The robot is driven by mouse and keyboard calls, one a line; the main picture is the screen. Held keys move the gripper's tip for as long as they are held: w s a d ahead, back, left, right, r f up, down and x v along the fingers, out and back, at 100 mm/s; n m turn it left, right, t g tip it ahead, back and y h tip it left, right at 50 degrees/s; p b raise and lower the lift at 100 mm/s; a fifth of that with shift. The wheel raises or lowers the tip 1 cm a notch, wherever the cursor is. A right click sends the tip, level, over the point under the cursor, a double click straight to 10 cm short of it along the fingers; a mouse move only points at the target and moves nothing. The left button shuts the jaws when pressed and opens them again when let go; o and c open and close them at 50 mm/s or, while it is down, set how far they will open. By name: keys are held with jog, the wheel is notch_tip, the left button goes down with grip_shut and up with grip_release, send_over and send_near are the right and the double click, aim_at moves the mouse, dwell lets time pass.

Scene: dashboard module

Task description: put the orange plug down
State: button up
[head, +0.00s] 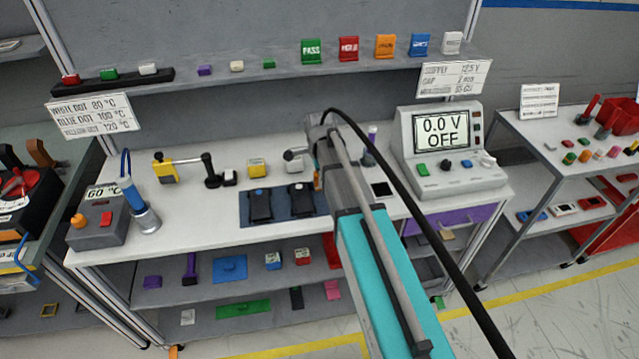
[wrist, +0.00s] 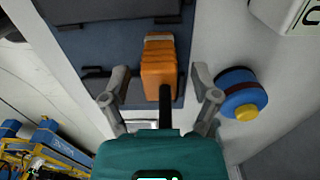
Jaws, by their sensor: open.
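The orange plug (wrist: 159,66) is in the middle of the wrist view, with a dark cable or stem at its lower end. My gripper (wrist: 160,79) is open, with one finger on each side of the plug and a visible gap to both. The plug appears over the dark blue mat (wrist: 135,50) near a black module (wrist: 97,84); whether it touches them cannot be told. In the head view only a sliver of orange (head: 317,179) shows beside my gripper. My arm hides the rest of that spot.
Two black modules (head: 260,206) lie on the mat (head: 246,198) on the white bench. A blue, red and yellow round part (wrist: 238,93) stands just right of my gripper. The power supply (head: 450,150) reads 0.0 V OFF. A grey heater box (head: 98,228) stands at left.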

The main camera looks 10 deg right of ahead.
dwell(0.4)
grip_shut()
